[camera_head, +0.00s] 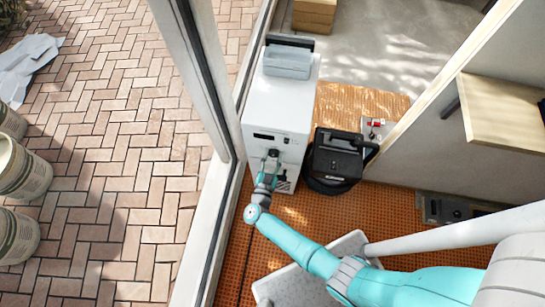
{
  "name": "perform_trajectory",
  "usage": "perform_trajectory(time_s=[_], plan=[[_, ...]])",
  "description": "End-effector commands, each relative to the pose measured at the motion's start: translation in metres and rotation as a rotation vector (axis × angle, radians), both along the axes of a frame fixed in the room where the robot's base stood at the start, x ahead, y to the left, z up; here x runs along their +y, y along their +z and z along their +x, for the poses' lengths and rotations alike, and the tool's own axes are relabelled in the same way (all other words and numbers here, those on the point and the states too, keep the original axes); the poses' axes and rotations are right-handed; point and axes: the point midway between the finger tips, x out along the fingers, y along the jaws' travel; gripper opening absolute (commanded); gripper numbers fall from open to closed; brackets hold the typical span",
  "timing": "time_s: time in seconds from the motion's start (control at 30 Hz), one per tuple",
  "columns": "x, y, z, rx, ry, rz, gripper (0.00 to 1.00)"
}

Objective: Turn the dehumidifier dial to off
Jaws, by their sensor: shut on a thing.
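The white dehumidifier (277,110) stands upright by the door frame, with a grey handle or top part and a dark display on its front panel. My teal arm reaches up to its front. My gripper (272,158) is at the front panel just below the display, shut on the dial. The dial itself is mostly hidden by the gripper, so its setting cannot be read.
A black vacuum-like machine (336,160) stands just right of the dehumidifier. A white door frame (214,190) runs close on the left, with brick paving beyond and several buckets (22,168). A wooden shelf (505,112) juts out at right. Orange matting (385,215) covers the floor.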

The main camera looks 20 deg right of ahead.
Motion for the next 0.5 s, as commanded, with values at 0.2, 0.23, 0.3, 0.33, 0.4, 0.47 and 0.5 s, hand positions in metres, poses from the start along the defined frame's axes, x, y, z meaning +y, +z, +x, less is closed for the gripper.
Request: perform_trajectory(time_s=[0.2, 0.23, 0.3, 0.33, 0.4, 0.47, 0.5], plan=[[0.0007, -0.0013, 0.0000, 0.003, 0.004, 0.001, 0.05], [0.0007, -0.0013, 0.0000, 0.003, 0.004, 0.001, 0.05], [0.0007, -0.0013, 0.0000, 0.003, 0.004, 0.001, 0.42], [0.0007, -0.0012, -0.0001, 0.003, 0.003, 0.001, 0.50], [0.0006, -0.0010, -0.0001, 0.003, 0.003, 0.001, 0.66], [0.0005, -0.0009, -0.0001, 0.002, 0.003, 0.002, 0.66], [0.0005, -0.0008, 0.0000, 0.002, 0.003, 0.002, 0.66]])
